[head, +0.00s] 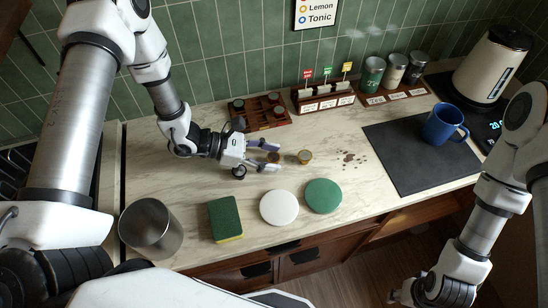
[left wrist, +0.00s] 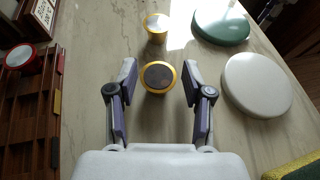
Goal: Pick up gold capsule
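Two gold capsules stand on the marble counter. The nearer gold capsule (left wrist: 158,76), with a dark brown top, is between the fingertips of my left gripper (left wrist: 160,82). The fingers are spread, with a small gap on each side of it. In the head view this capsule (head: 273,157) is partly hidden by my left gripper (head: 265,156). The other gold capsule (head: 305,157) stands just beyond the fingertips; it also shows in the left wrist view (left wrist: 157,25). My right gripper (head: 403,293) is low at the bottom right, away from the counter, its fingers unclear.
A wooden capsule rack (head: 262,122) stands behind the gripper. A white disc (head: 279,207), a green disc (head: 323,195), a sponge (head: 225,218) and a metal canister (head: 150,228) lie in front. A blue mug (head: 441,124) is on the dark mat (head: 405,165). Brown spots mark the counter.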

